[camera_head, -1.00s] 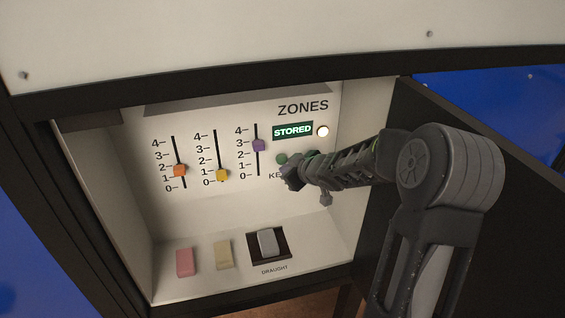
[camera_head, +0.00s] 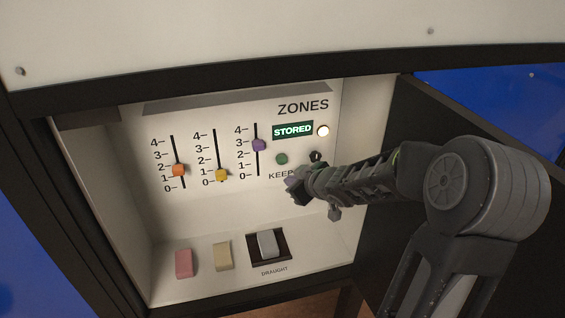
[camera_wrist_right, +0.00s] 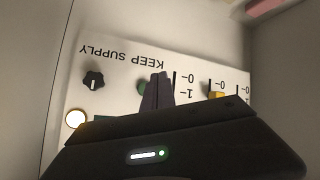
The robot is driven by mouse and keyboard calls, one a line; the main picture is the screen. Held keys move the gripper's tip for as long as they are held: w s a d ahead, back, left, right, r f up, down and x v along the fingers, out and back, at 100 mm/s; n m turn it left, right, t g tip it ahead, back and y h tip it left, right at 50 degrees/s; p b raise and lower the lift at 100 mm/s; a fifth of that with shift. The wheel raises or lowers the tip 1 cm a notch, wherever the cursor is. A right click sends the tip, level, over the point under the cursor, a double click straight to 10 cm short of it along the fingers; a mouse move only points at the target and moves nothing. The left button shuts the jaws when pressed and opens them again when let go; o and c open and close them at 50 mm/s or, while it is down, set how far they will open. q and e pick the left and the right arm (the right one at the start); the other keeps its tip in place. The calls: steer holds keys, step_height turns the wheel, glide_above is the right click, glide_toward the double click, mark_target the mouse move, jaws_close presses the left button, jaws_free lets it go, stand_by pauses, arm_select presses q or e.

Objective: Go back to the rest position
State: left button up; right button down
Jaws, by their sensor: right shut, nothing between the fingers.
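My right gripper (camera_head: 296,188) is shut and empty in front of the ZONES panel (camera_head: 210,110), just below and right of the green KEEP button (camera_head: 281,159). In the right wrist view, the shut fingers (camera_wrist_right: 158,92) point at the panel and partly cover the green button (camera_wrist_right: 143,88). Whether they touch the panel cannot be told, but the button shows clear of them in the head view. The display (camera_head: 292,131) reads STORED, and a white lamp (camera_head: 323,131) beside it is lit. My left gripper is not in view.
A black knob (camera_wrist_right: 93,80) sits by SUPPLY. Below are a DRAUGHT rocker switch (camera_head: 268,243) and pink (camera_head: 184,263) and cream (camera_head: 223,255) blocks. An open dark door (camera_head: 480,130) stands right.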

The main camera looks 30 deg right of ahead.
stand_by(0.8)
steer(key=s+a+f+m+g+y, duration=0.1)
steer(key=s+a+f+m+g, duration=0.15)
steer(key=a+f, duration=0.65)
steer(key=s+a+f+m+g+y, duration=0.1)
steer(key=s+a+f+m+y, duration=0.15)
steer(key=a+f, duration=0.65)
steer(key=s+a+f+g+y, duration=0.1)
steer(key=s+a+f+g, duration=0.2)
steer(key=s+a+f, duration=0.4)
steer(key=s+a+f+g, duration=0.4)
steer(key=s+a+f, duration=0.4)
steer(key=s, duration=0.7)
steer(key=shift+a+y, duration=0.35)
steer(key=shift+a, duration=0.7)
